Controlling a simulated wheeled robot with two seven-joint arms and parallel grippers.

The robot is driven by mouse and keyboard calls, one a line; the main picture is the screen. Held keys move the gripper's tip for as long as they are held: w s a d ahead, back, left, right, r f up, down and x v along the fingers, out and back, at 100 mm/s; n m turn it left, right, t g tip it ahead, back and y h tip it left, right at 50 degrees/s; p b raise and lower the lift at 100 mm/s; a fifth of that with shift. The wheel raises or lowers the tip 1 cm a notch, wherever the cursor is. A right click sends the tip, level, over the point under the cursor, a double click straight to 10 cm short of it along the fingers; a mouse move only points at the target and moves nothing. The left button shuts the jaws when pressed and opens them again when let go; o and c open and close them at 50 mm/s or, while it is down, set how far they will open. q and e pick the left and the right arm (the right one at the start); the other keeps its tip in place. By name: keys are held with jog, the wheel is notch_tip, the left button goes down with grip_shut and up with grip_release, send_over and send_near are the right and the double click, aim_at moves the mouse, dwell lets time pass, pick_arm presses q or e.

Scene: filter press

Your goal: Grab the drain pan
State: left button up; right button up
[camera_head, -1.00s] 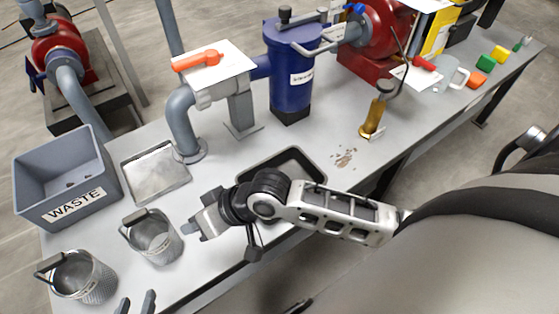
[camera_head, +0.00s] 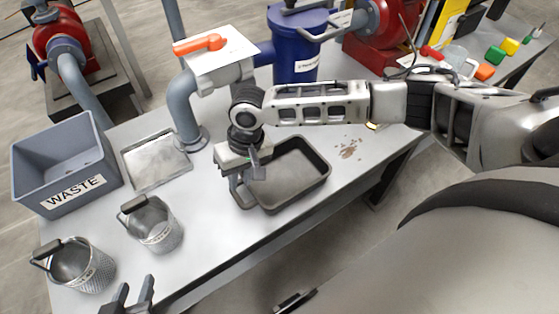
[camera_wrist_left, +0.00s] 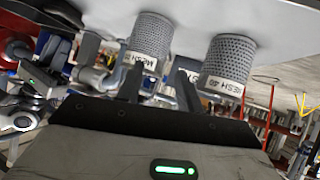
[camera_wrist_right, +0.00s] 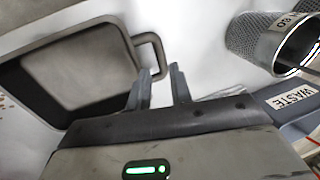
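The drain pan (camera_head: 292,172) is a shallow dark grey rounded tray, lying flat near the front edge of the table in the head view. In the right wrist view the pan (camera_wrist_right: 85,70) fills the left side, with a loop handle (camera_wrist_right: 159,52) at its end. My right gripper (camera_head: 244,182) is over the pan's left end. In its wrist view the fingers (camera_wrist_right: 160,72) are apart, close to the handle; the left finger overlaps it, and contact cannot be told. My left gripper (camera_head: 133,292) is open and empty at the bottom left, away from the pan.
Two mesh baskets (camera_head: 155,232) (camera_head: 95,275) stand left of the pan. A grey waste bin (camera_head: 50,172) and a flat metal tray (camera_head: 152,165) lie behind them. A pipe (camera_head: 184,112) with an orange-handled valve and a blue filter vessel (camera_head: 292,55) stand behind the pan. A brown spill (camera_head: 350,149) lies right of it.

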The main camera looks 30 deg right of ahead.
aim_at(239, 197)
jog(key=b+x, duration=0.1)
jog(key=x, duration=0.7)
jog(key=shift+s+f, duration=0.1)
grip_shut()
